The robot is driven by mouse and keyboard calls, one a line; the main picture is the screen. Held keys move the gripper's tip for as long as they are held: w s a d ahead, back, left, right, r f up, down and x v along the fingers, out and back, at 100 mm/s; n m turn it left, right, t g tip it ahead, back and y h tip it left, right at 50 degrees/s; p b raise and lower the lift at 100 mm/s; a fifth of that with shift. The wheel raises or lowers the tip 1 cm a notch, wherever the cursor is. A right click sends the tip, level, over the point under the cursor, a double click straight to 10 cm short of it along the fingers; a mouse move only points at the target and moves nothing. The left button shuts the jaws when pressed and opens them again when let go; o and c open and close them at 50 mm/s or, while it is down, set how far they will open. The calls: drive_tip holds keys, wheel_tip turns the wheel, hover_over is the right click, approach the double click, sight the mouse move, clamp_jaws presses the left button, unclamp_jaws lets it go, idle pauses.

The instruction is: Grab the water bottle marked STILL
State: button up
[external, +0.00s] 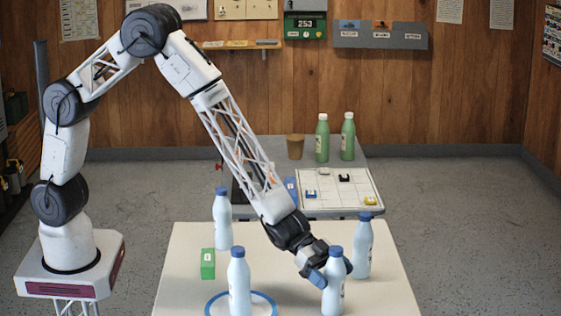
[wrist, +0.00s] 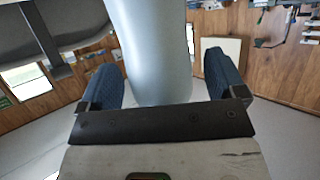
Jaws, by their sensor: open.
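Several pale blue bottles with blue caps stand upright on the near table: one at the back left (external: 222,222), one at the front left (external: 239,283), one at the front right (external: 334,290) and one behind it to the right (external: 363,250). Their marks are too small to read, so I cannot tell which says STILL. My gripper (external: 334,274) is open at the front right bottle, with a blue finger on each side. In the wrist view a bottle body (wrist: 153,50) stands between the open fingers; no label shows there. I cannot tell whether either finger touches it.
A blue ring (external: 268,296) surrounds the front left bottle's base on the table (external: 185,285).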

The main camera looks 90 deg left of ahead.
drive_tip(key=shift+w+d+f, duration=0.15)
drive_tip(key=shift+w+d, duration=0.1)
idle(0.4)
drive_tip(key=c, duration=1.3)
